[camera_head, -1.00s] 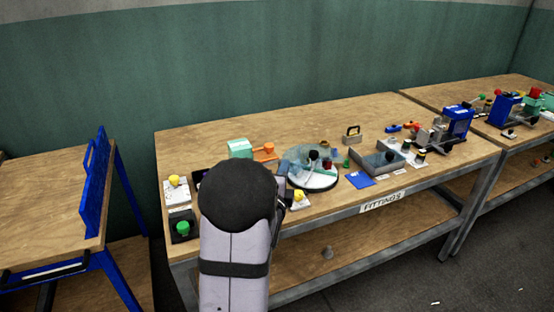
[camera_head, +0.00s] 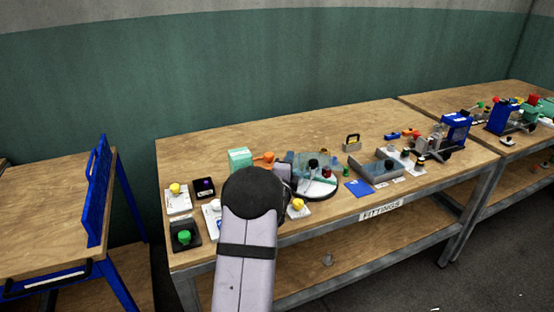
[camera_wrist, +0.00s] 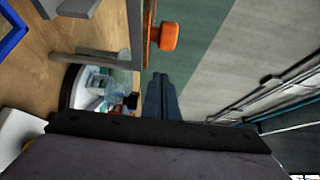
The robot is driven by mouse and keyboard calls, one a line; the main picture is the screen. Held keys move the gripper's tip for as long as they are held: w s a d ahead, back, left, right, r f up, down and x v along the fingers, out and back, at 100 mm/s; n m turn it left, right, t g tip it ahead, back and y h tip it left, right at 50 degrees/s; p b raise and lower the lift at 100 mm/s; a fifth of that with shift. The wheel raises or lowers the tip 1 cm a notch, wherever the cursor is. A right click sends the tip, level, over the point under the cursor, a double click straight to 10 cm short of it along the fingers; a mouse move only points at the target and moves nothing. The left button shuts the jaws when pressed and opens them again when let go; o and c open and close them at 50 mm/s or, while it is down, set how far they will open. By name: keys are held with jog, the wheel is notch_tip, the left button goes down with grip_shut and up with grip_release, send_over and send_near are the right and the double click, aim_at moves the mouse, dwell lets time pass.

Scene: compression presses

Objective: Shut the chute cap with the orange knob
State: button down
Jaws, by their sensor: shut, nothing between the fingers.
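The orange knob (camera_head: 264,158) is just behind my wrist in the head view, beside a pale green box (camera_head: 240,158). In the wrist view the orange knob (camera_wrist: 168,37) stands on a thin brownish plate (camera_wrist: 148,30), above and apart from my fingertips. I cannot tell which part is the chute cap or how far it is open. My gripper (camera_wrist: 162,82) is shut and empty, with its dark fingers pointing up the wrist view. In the head view my arm hides most of the gripper.
A round base with a clear panel (camera_head: 300,160) stands right of my wrist. A yellow knob (camera_head: 297,204) is close on the right. Green (camera_head: 184,237), yellow (camera_head: 175,188) and purple (camera_head: 206,183) knobs stand left. The table's back strip is clear.

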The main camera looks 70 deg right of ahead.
aim_at(271, 165)
jog(key=shift+w+a+p, duration=0.2)
jog(key=shift+w+a, duration=0.3)
jog(key=shift+w, duration=0.35)
jog(key=shift+w+a+p, duration=0.15)
jog(key=shift+w+a, duration=0.35)
jog(key=shift+w, duration=0.3)
jog(key=w+a+b, duration=0.2)
jog(key=w+a, duration=0.3)
jog(key=shift+b, duration=0.4)
jog(key=shift+w+a, duration=0.1)
jog(key=shift+s+d+b, duration=0.25)
jog(key=shift+s+b, duration=0.05)
jog(key=shift+s, duration=0.2)
jog(key=s, duration=0.1)
jog(key=s+d+b, duration=0.1)
jog(key=s, duration=0.1)
jog(key=shift+s+d+f+b, duration=0.1)
jog(key=shift+s+d+b, duration=0.1)
jog(key=shift+d+b, duration=0.15)
jog(key=s+a+b, duration=0.1)
jog(key=a, duration=0.8)
jog(key=shift+s+a, duration=0.3)
jog(key=shift+a, duration=0.1)
